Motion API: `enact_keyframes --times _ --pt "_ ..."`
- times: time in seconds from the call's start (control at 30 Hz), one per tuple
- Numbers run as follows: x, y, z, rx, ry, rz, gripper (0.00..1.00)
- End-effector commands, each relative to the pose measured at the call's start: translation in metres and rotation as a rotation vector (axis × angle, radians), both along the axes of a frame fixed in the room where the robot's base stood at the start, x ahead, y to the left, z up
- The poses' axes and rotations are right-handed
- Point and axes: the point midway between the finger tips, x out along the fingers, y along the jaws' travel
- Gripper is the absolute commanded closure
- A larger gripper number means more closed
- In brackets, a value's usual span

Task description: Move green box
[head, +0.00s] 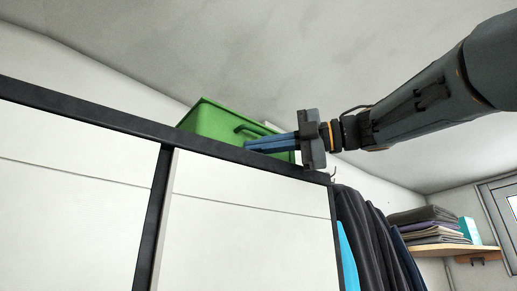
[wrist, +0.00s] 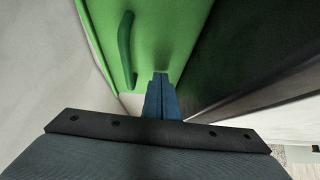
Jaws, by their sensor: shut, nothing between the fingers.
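The green box (head: 213,119) sits on top of the tall white cabinet with black edges (head: 242,154). A handle (head: 245,129) stands out from its near side. My gripper (head: 250,145) is shut and empty, its blue fingers level, pointing left in the head view and in front of the box's handle side. In the wrist view the green box (wrist: 172,30) fills the top, with its handle (wrist: 126,48) to the left of my fingers (wrist: 161,84). The fingertips are close to the box wall; I cannot tell whether they touch it.
Dark clothes (head: 372,235) hang at the right end of the cabinet. A wooden shelf (head: 455,250) with folded fabrics (head: 432,225) is on the right wall. The ceiling is above the box, with open space between. The cabinet's black top edge runs just below my fingers.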

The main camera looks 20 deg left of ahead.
Motion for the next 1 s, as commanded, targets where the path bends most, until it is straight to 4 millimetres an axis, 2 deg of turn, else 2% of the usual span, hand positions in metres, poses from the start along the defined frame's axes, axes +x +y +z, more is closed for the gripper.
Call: enact_keyframes --times 0.17,0.4,0.6,0.8,1.0 --pt "-0.016 -0.022 -0.001 0.001 -0.005 -0.003 1.00" --pt "-0.012 -0.073 -0.003 0.000 -0.003 -0.010 1.00" --pt "-0.012 -0.106 -0.002 0.000 -0.002 -0.009 1.00" --pt "-0.013 -0.121 0.000 0.000 -0.002 -0.006 1.00" --pt "-0.014 -0.124 0.000 0.000 -0.001 -0.004 1.00"
